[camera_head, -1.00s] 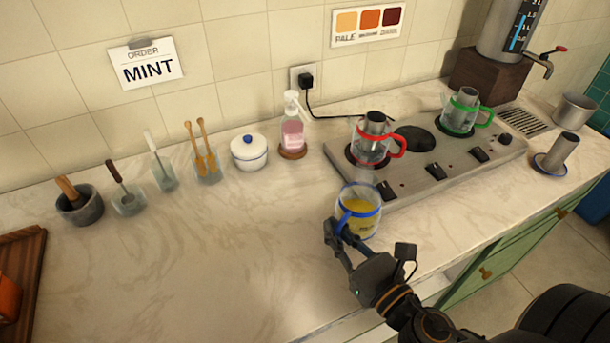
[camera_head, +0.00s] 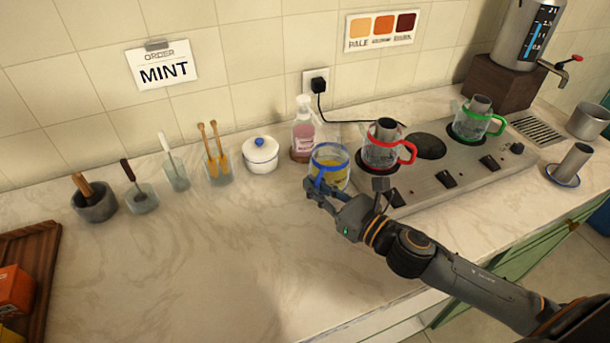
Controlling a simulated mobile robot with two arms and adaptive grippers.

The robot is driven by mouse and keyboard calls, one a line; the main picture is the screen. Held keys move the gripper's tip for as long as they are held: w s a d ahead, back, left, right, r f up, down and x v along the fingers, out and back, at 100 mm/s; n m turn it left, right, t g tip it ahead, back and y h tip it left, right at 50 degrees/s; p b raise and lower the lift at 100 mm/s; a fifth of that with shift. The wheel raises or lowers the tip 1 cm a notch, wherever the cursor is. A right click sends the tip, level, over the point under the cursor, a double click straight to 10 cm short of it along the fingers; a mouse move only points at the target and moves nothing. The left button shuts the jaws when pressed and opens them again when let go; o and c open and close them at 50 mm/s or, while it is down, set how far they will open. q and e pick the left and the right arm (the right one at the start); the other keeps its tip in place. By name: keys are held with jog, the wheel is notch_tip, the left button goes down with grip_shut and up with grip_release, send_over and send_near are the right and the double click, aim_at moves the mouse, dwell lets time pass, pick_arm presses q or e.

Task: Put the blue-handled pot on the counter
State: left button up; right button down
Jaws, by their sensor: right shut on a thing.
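The blue-handled pot (camera_head: 331,168) is a clear glass pot with a blue rim band and yellow liquid inside. My right gripper (camera_head: 314,186) is shut on its blue handle, on the near left side of the pot. The pot is upright, left of the hot plate, in front of the pink bottle. I cannot tell whether its base touches the marble counter (camera_head: 200,265). My left gripper is not in view.
The steel hot plate (camera_head: 455,190) holds a red-handled pot (camera_head: 383,148) close right of the blue one and a green-handled pot (camera_head: 472,121). A pink pump bottle (camera_head: 303,135) and white lidded bowl (camera_head: 260,154) stand behind.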

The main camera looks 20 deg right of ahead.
jog(key=w, duration=0.5)
jog(key=shift+w+a+p, duration=0.1)
jog(key=shift+w+p, duration=0.15)
jog(key=shift+p, duration=0.05)
notch_tip(320, 180, down, 4)
jog(key=b, duration=0.3)
jog(key=shift+r+b, duration=0.1)
jog(key=shift+b, duration=0.3)
jog(key=shift+r, duration=0.15)
jog(key=c, duration=1.9)
grip_release()
jog(key=shift+f, duration=0.25)
jog(key=o, duration=0.5)
jog(key=shift+c, duration=0.2)
jog(key=shift+r, duration=0.1)
